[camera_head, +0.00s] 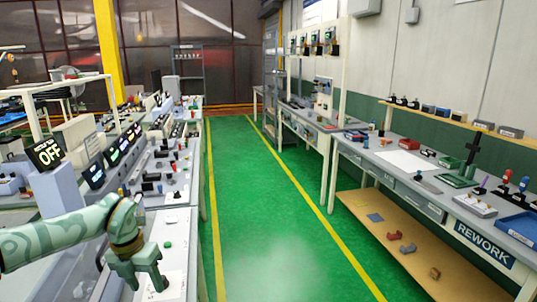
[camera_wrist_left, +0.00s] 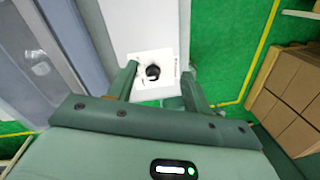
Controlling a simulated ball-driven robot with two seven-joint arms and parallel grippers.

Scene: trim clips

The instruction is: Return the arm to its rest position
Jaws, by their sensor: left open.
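My left arm (camera_head: 75,235) comes in from the left over the near end of the left bench (camera_head: 180,222). Its green gripper (camera_head: 152,286) points down above a white plate (camera_head: 173,287). In the left wrist view the gripper (camera_wrist_left: 158,80) is open with its two fingers apart. A black round piece (camera_wrist_left: 153,72) sits on the white plate (camera_wrist_left: 140,58), seen in the gap between the fingers. Nothing appears to be held. My right gripper is not in view.
A small green piece (camera_head: 167,244) lies near my gripper. A green aisle (camera_head: 255,200) separates this bench from the REWORK bench (camera_head: 484,246). Cardboard boxes (camera_wrist_left: 290,95) show in the left wrist view.

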